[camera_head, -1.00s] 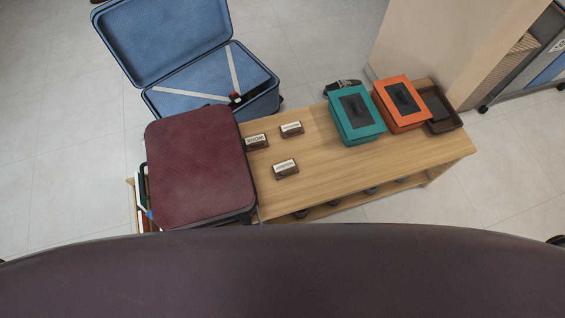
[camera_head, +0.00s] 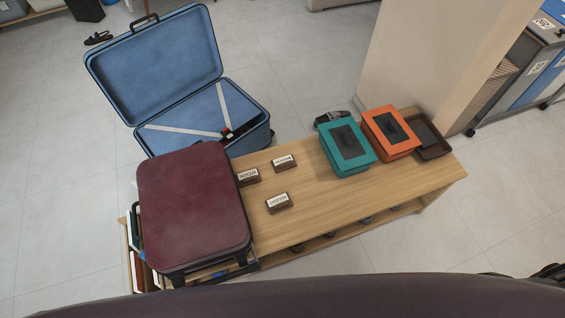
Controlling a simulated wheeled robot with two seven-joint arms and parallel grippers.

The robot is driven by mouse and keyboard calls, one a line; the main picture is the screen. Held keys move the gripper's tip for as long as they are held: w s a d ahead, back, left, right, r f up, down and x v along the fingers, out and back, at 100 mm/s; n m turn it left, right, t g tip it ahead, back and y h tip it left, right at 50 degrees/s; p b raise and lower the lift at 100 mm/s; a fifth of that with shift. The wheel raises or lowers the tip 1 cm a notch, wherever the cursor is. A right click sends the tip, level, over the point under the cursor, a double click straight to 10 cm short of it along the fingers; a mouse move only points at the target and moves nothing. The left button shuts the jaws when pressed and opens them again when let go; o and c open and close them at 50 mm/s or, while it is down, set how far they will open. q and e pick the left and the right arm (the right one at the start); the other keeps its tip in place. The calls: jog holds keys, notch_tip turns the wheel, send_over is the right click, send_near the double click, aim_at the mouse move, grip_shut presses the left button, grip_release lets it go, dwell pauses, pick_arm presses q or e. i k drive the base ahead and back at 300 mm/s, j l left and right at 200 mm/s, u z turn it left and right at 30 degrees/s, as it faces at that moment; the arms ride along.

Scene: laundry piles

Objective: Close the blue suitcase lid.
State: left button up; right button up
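The blue suitcase (camera_head: 240,140) stands open behind the left end of the wooden bench. Its lid (camera_head: 158,68) is raised and leans back, with a dark handle on its top edge. White straps cross the inside and meet at a dark and red buckle. The near left part of the suitcase is hidden behind a maroon suitcase. Neither of my grippers shows in the head view. A dark part at the lower right edge may be part of my arm, but no fingers can be made out.
The maroon suitcase (camera_head: 193,205) lies shut on the left of the wooden bench (camera_head: 315,217). A teal box (camera_head: 347,147), an orange box (camera_head: 391,132) and a dark tray (camera_head: 442,149) are on the right. Small labelled blocks (camera_head: 279,202) lie between.

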aim_at(142, 72)
jog(key=u, duration=0.45)
jog(key=j+u, duration=0.15)
jog(key=u, duration=0.3)
jog(key=k+j+u, duration=0.1)
jog(key=u, duration=0.35)
jog(key=j+u, duration=0.1)
jog(key=u, duration=0.75)
jog(key=i+j+u, duration=0.2)
jog(key=i+j, duration=1.3)
jog(key=j, duration=0.15)
jog(key=i+l+z, duration=0.15)
jog(key=i+z, duration=0.2)
jog(key=i, duration=0.2)
jog(key=i+z, duration=0.4)
jog(key=i, duration=0.15)
jog(key=i+j+z, duration=0.1)
jog(key=i+z, duration=0.25)
jog(key=i, duration=0.2)
jog(key=i+j+z, duration=0.4)
jog(key=i, duration=0.15)
jog(key=i+l+z, duration=0.1)
jog(key=i+z, duration=0.25)
jog(key=i, duration=0.15)
jog(key=i+z, duration=0.3)
jog(key=i, duration=0.2)
jog(key=i+j+z, duration=0.15)
jog(key=i+z, duration=0.2)
jog(key=i, duration=0.15)
